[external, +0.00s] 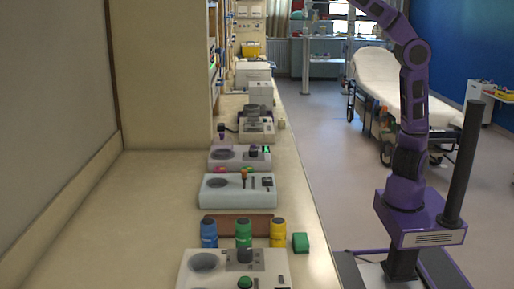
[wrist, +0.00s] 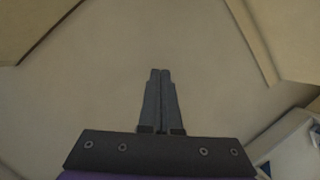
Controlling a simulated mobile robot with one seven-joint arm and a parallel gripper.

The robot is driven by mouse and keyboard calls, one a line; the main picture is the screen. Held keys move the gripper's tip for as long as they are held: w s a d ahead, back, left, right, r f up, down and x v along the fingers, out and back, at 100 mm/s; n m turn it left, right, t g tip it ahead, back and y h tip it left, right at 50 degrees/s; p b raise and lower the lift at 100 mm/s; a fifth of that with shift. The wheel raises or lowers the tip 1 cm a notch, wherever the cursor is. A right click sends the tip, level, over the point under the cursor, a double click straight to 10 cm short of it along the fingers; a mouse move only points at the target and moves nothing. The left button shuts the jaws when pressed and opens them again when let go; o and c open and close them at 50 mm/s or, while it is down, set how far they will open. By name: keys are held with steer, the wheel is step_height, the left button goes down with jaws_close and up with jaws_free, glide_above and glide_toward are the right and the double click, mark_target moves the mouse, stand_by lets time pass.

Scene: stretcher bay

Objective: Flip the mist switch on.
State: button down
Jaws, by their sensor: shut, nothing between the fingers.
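My gripper (wrist: 160,72) shows in the wrist view with its two dark fingers shut together and nothing between them. It hangs apart from a plain beige surface. In the external view my arm rises out of the top of the picture, so the gripper is hidden there. I cannot tell which control is the mist switch; no label is readable. Grey-white devices stand in a row along the counter: a near one (external: 205,282) with a green knob (external: 245,282), a middle one (external: 222,195) with small dark controls, and a farther one (external: 226,164).
Blue (external: 208,233), green (external: 243,234) and yellow (external: 278,233) containers and a green block (external: 301,242) stand between the near and middle devices. The counter (external: 120,225) is bare at left. A stretcher (external: 385,78) stands behind my arm. A pale object (wrist: 295,150) shows at the wrist view's lower right.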

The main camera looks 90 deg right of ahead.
step_height(320, 180, down, 10)
steer(key=w+r+m+g, duration=0.1)
steer(key=w+g, duration=0.1)
steer(key=g, duration=0.1)
steer(key=m+g+y+p, duration=0.1)
steer(key=m+g+y, duration=0.5)
steer(key=g, duration=0.5)
glide_above(268, 181)
steer(key=d, duration=0.3)
step_height(268, 181, down, 32)
steer(key=h, duration=0.1)
steer(key=shift+d+m, duration=0.1)
steer(key=shift+m, duration=0.2)
steer(key=shift+f, duration=0.15)
steer(key=f, duration=0.4)
steer(key=a+f+b, duration=0.1)
steer(key=f, duration=0.4)
steer(key=a+f+b, duration=0.1)
steer(key=f, duration=0.3)
steer(key=shift+a+f, duration=0.1)
steer(key=shift+f, duration=0.2)
